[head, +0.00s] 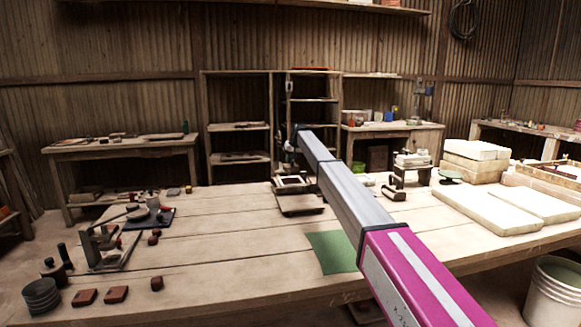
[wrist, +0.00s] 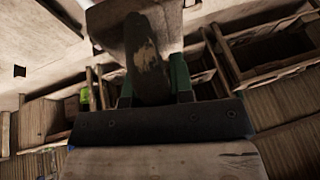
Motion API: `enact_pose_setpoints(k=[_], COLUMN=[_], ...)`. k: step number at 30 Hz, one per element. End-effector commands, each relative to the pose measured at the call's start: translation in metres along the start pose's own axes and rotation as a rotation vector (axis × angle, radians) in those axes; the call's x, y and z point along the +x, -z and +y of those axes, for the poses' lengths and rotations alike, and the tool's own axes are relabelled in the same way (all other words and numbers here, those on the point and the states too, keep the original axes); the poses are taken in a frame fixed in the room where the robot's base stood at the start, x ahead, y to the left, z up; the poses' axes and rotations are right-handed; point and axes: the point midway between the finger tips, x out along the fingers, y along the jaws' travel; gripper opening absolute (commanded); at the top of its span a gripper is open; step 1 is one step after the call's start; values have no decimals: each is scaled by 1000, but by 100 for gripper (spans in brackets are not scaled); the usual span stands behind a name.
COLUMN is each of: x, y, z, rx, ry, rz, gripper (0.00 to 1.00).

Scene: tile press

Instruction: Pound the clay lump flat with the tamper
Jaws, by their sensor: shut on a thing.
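My gripper (wrist: 153,88) shows in the wrist view, its two green fingers shut on the dark handle of the tamper (wrist: 148,65). The tamper's pale, worn block (wrist: 135,22) shows beyond the handle. In the head view my arm reaches to the far middle of the table, and its end is small and hard to make out above a pale-framed mould (head: 293,183). I cannot make out the clay lump for certain. Small red-brown lumps lie at the left, one near the front (head: 157,283) and one further back (head: 153,240).
The wooden table (head: 215,250) is largely bare in the middle. A green mat (head: 333,252) lies beside my arm. A hand press (head: 102,245) and red-brown tiles (head: 116,294) stand at the left. White slabs (head: 487,210) lie at the right, and a bucket (head: 553,295) stands on the floor.

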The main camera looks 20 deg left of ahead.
Motion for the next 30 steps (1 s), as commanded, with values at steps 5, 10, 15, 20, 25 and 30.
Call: enact_pose_setpoints(k=[5, 10, 15, 20, 25, 30], x=[-6, -7, -17, -34, -50, -52], y=[3, 3, 8, 15, 22, 14], z=[-1, -2, -4, -8, -11, -10], rx=[0, 0, 0, 0, -1, 0], ry=[0, 0, 0, 0, 0, 0], rz=[1, 1, 2, 1, 2, 1], gripper=[0, 0, 0, 0, 0, 0])
